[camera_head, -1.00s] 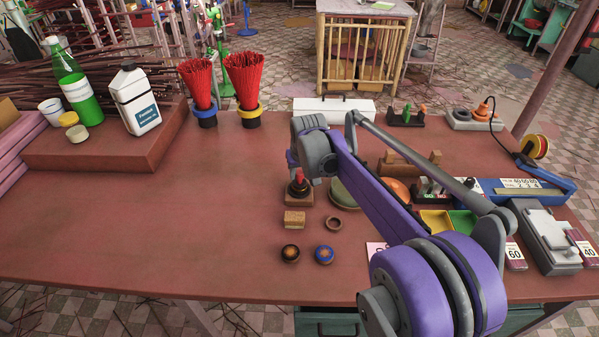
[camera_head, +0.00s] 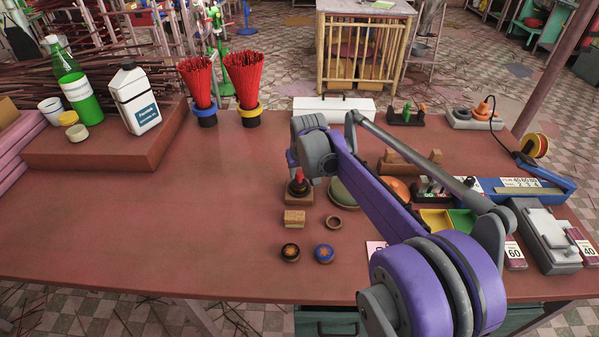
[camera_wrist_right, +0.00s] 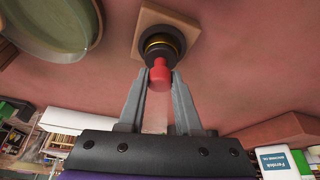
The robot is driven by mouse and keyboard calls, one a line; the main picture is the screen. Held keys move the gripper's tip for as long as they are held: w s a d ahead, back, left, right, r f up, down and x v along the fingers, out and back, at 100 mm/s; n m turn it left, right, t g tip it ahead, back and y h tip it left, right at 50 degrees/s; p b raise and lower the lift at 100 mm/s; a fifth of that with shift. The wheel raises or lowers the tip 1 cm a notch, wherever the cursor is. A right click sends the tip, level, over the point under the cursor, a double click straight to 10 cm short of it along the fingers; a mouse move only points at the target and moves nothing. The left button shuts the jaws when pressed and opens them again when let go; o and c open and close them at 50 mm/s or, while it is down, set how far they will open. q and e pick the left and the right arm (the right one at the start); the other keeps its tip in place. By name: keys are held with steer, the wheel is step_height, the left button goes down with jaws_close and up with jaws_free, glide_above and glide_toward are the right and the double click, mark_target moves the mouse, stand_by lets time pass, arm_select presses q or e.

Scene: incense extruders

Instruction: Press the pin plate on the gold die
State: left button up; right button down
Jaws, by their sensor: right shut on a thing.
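A black round piece with a red knob (camera_wrist_right: 160,75) on top stands on a square wooden base (camera_wrist_right: 139,22). A gold ring (camera_wrist_right: 160,43) shows around the black piece in the right wrist view; I take the knobbed piece to be the pin plate and the ring to be part of the gold die. In the head view the red knob (camera_head: 299,176) and base (camera_head: 299,199) are right below my right arm's wrist. My right gripper (camera_wrist_right: 160,80) is shut on the red knob, a finger on each side. Contact between plate and die is hard to tell. My left gripper is not in view.
The table's left middle is clear.

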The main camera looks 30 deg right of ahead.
mark_target(300, 172)
steer(key=shift+r+p, duration=2.2)
steer(key=shift+r, duration=1.2)
